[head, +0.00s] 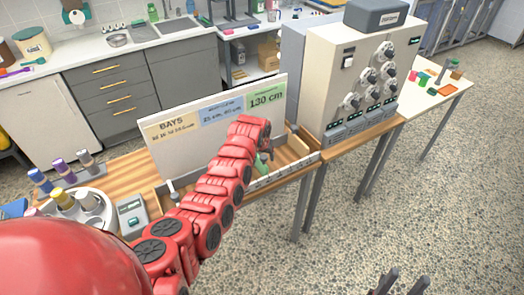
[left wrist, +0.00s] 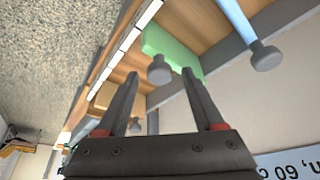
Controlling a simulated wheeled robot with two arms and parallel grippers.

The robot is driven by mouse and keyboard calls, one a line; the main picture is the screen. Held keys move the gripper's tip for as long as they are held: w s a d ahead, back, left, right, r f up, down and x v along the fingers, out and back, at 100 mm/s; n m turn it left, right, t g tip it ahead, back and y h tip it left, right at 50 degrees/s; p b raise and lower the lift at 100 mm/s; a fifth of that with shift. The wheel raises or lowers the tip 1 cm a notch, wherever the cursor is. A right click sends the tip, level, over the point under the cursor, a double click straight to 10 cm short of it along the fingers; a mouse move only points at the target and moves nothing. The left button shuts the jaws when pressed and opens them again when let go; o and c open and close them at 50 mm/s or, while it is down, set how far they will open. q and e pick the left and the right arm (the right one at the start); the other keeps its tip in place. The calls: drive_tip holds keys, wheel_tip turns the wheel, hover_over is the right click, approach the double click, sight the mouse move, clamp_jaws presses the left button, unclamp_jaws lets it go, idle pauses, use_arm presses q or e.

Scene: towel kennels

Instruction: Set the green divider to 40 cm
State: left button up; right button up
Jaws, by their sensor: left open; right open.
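The green divider (left wrist: 172,45) stands across the wooden tray, with a grey round knob (left wrist: 160,69) on its end. In the head view only a small part of the divider (head: 262,163) shows behind my red left arm. My left gripper (left wrist: 160,74) is open, its two fingertips on either side of that knob in the left wrist view; I cannot tell whether they touch it. In the head view the arm hides this gripper. A white scale strip (left wrist: 128,40) runs along the tray edge. My right gripper (head: 402,283) is open and empty at the lower right.
A blue divider (left wrist: 232,18) with its own knob is close to the green one. A sign board (head: 190,128) stands behind the tray; its green panel reads 130 cm. A dial cabinet (head: 345,85) stands to the right. Spools (head: 62,185) stand at left. Floor at right is clear.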

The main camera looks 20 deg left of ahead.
use_arm(q)
drive_tip(key=a+v, duration=0.1)
drive_tip(key=v, duration=1.6)
drive_tip(key=shift+d+b, duration=0.3)
drive_tip(key=shift+d, duration=0.1)
drive_tip(key=shift+s+r, duration=0.1)
drive_tip(key=shift+r, duration=0.05)
